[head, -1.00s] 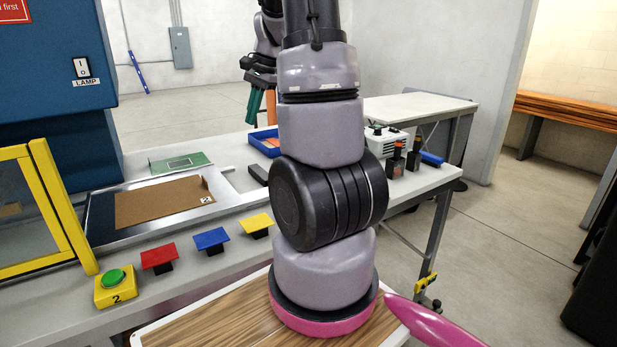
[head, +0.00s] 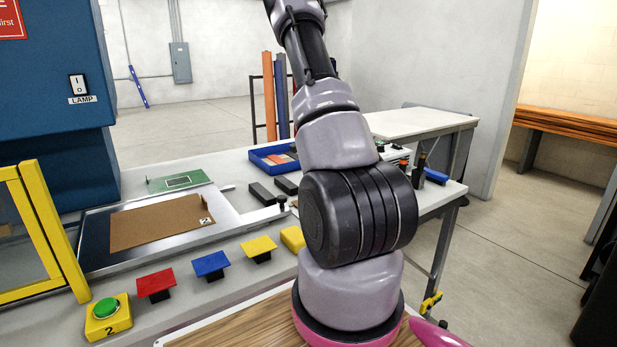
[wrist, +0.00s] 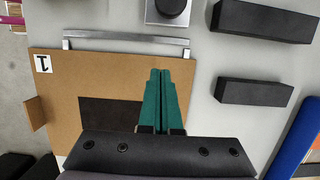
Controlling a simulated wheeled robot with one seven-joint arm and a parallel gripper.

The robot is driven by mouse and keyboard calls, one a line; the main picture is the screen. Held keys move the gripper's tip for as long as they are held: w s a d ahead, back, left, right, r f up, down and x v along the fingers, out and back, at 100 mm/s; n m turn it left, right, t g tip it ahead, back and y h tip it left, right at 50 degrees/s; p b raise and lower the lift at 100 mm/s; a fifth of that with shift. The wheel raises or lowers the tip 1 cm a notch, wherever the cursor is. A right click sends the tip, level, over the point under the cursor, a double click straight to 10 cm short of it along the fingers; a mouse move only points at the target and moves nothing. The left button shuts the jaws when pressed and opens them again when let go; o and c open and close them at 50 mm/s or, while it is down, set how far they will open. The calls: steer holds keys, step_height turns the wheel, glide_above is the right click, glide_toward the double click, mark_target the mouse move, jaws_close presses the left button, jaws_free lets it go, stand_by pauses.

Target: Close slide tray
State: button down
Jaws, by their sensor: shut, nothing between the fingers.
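In the wrist view, a brown cardboard-coloured panel marked 1 (wrist: 60,90), with a dark rectangular patch, lies below me. A silver handle bar (wrist: 125,41) on two short posts runs along its edge. My gripper (wrist: 160,72) has teal fingers pressed together over the panel, pointing toward the bar, with nothing between them; I cannot tell whether they touch. In the head view, another brown panel marked 2 (head: 150,228) lies on a metal tray (head: 97,257) at the left. My gripper and panel 1 are hidden from the head view.
Red (head: 155,284), blue (head: 210,264) and yellow (head: 259,246) plates stand along the bench front beside a green button box (head: 107,318). Black blocks (wrist: 255,91) and a black knob (wrist: 172,7) lie close to panel 1. A blue bin (head: 262,163) stands behind.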

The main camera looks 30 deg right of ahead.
mark_target(135, 252)
steer(key=f, duration=0.1)
steer(key=a+f, duration=0.1)
steer(key=shift+a+f, duration=0.25)
steer(key=shift+f, duration=0.15)
steer(key=a, duration=0.2)
steer(key=shift+a+r, duration=0.1)
steer(key=shift+a, duration=0.55)
steer(key=shift+a, duration=0.1)
steer(key=a, duration=4.6)
steer(key=shift+a, duration=0.25)
